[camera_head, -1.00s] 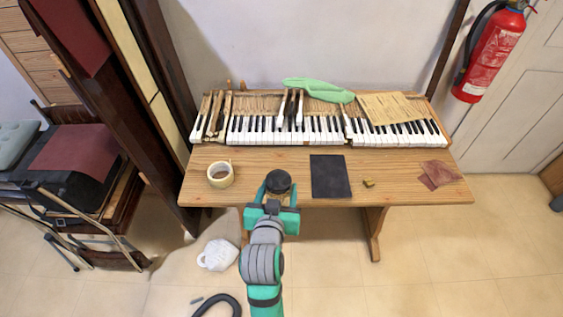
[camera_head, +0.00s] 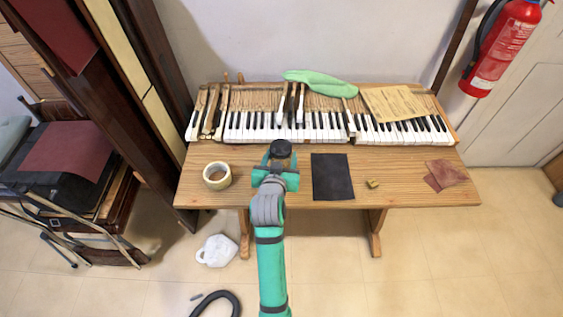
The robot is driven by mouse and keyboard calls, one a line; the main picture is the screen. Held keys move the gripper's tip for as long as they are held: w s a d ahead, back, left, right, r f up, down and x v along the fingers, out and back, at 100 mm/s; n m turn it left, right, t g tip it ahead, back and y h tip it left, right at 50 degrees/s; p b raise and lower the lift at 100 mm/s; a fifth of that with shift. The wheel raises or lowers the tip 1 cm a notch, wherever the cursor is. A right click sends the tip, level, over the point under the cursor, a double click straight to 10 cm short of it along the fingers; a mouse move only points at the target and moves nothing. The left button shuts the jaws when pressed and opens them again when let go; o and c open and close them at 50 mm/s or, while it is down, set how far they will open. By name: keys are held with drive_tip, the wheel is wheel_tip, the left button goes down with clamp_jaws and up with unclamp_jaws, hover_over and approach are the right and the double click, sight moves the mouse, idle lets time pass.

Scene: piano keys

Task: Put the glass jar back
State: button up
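The glass jar (camera_head: 281,149) shows as a dark round lid with a bit of brownish body below it. It is at the front edge of the piano keys, over the wooden table (camera_head: 420,195). My gripper (camera_head: 280,160) is at the jar, with a teal finger on its left side and another on its right. The fingers look closed around the jar. The jar's base is hidden by the gripper, so I cannot tell whether it touches the table.
A small yellowish block (camera_head: 373,184) and reddish sandpaper (camera_head: 446,174) lie farther right. Piano keys (camera_head: 325,126) fill the back, with a green object (camera_head: 320,83) on them.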

drive_tip(key=w+f, duration=0.1)
drive_tip(key=f, duration=0.1)
drive_tip(key=w+f, duration=0.1)
drive_tip(key=w, duration=0.1)
drive_tip(key=shift+w+d+f, duration=0.1)
drive_tip(key=shift+w+f, duration=0.05)
drive_tip(key=shift+f, duration=0.25)
drive_tip(key=shift+w+f, duration=0.15)
drive_tip(key=shift+f, duration=1.6)
drive_tip(key=shift+f, duration=0.1)
drive_tip(key=o, duration=1.4)
drive_tip(key=shift+f, duration=0.1)
drive_tip(key=shift+c, duration=0.2)
